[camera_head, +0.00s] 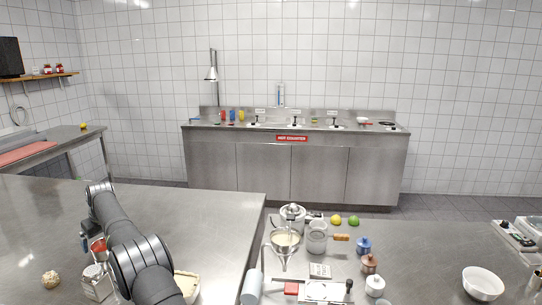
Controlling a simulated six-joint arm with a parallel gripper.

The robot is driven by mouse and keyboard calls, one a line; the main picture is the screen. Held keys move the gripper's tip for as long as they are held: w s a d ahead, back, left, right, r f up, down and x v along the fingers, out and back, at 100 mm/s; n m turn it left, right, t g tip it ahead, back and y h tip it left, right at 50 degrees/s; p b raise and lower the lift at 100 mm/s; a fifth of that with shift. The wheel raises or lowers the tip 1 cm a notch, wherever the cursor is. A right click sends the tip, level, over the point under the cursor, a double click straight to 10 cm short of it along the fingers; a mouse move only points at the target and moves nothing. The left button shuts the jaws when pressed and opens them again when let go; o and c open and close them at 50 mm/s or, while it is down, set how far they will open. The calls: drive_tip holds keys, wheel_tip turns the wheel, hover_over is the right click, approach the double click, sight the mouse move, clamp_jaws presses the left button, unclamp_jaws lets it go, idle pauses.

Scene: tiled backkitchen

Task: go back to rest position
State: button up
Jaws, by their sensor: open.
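My dark arm (142,262) rises from the bottom edge over the left steel table and bends at its far joint (100,190). My gripper (87,241) is small in view, pointing down on the left side of the arm and partly hidden by it. It is open. A small red-topped item (99,246) shows right beside it; whether they touch I cannot tell. A metal grater-like box (96,283) stands just below in the picture.
A beige ball (51,279) and a cream dish (188,284), partly behind my arm, are on the left table (200,205). The right table holds a metal strainer stand (284,240), a pot (317,238), small bottles and a white bowl (483,283). The left table's far part is clear.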

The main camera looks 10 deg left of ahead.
drive_tip(key=w+d+r, duration=0.4)
drive_tip(key=d+r, duration=0.4)
drive_tip(key=d, duration=0.3)
drive_tip(key=w+d+m, duration=0.1)
drive_tip(key=w+d, duration=0.4)
drive_tip(key=d, duration=0.3)
drive_tip(key=w+d+m+t, duration=0.1)
drive_tip(key=w+d+m, duration=0.1)
drive_tip(key=w+d, duration=0.35)
drive_tip(key=w+d+m, duration=0.1)
drive_tip(key=w+d, duration=0.3)
drive_tip(key=d, duration=0.5)
drive_tip(key=w+d+m, duration=0.1)
drive_tip(key=d, duration=0.9)
drive_tip(key=w+d+m+t+h, duration=0.1)
drive_tip(key=w+d+m, duration=0.1)
drive_tip(key=d, duration=0.9)
drive_tip(key=w+d+m+h, duration=0.1)
drive_tip(key=w+d, duration=0.1)
drive_tip(key=d, duration=0.9)
drive_tip(key=shift+w+d+f+m, duration=0.1)
drive_tip(key=shift+w+d+m, duration=0.15)
drive_tip(key=shift+m, duration=0.05)
